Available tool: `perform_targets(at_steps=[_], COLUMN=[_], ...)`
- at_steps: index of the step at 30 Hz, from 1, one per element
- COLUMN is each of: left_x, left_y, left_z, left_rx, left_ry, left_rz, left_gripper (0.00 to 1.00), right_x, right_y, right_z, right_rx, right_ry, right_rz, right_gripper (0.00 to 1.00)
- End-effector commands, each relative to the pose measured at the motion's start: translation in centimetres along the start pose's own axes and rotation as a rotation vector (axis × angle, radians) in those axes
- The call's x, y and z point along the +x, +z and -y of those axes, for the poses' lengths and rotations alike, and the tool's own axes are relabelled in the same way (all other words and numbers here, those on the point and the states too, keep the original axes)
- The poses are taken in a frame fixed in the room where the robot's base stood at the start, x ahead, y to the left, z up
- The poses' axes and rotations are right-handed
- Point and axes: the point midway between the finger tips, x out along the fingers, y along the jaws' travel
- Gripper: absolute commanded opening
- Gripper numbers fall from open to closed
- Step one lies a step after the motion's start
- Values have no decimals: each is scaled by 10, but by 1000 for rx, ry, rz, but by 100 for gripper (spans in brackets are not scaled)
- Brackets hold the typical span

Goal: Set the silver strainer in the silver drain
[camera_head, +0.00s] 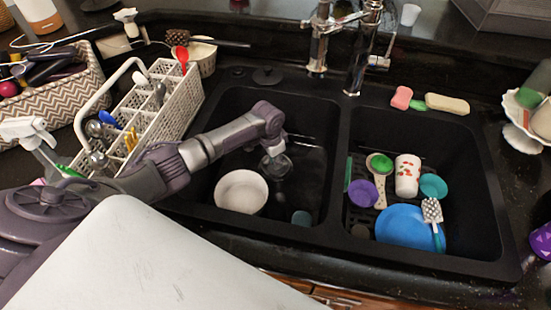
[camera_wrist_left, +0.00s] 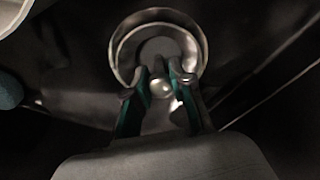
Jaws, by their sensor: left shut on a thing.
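My left gripper (camera_head: 273,147) reaches down into the left basin (camera_head: 315,130). In the left wrist view my left gripper (camera_wrist_left: 163,72) is shut on the small round knob of the silver strainer (camera_wrist_left: 160,87). Round silver rims of the silver drain (camera_wrist_left: 112,42) show just beyond the fingertips. The fingers hide part of the strainer, and I cannot tell whether it touches the drain or hangs above it. In the head view a round metallic shape shows below the gripper, too small to separate strainer from drain. My right gripper is not in view.
A white bowl (camera_head: 241,192) stands in the left basin, left of the gripper. A teal cup (camera_head: 301,218) is near its front wall. The right basin holds a blue plate (camera_head: 405,228), cups and utensils. A white cutlery caddy (camera_head: 165,117) stands left; the faucet (camera_head: 362,50) is behind.

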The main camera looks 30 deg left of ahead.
Motion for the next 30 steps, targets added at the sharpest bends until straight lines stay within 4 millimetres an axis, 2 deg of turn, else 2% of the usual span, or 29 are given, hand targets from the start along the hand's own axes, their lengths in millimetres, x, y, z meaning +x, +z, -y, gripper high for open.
perform_targets(at_steps=[6,7,11,12,25,30], left_x=[4,4,3,3,0,-18], left_y=[2,2,2,2,1,-2], left_z=[-2,-2,-2,-2,-1,0], left_rx=[1,1,1,1,1,3], left_ry=[2,3,2,2,1,-1], left_rz=[5,6,5,5,3,2], left_gripper=[0,27,49,52,52,52], right_x=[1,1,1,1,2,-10], right_y=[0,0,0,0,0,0], right_z=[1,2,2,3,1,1], right_rx=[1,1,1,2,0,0], right_ry=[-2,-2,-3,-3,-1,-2], right_rz=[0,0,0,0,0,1], right_gripper=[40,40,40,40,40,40])
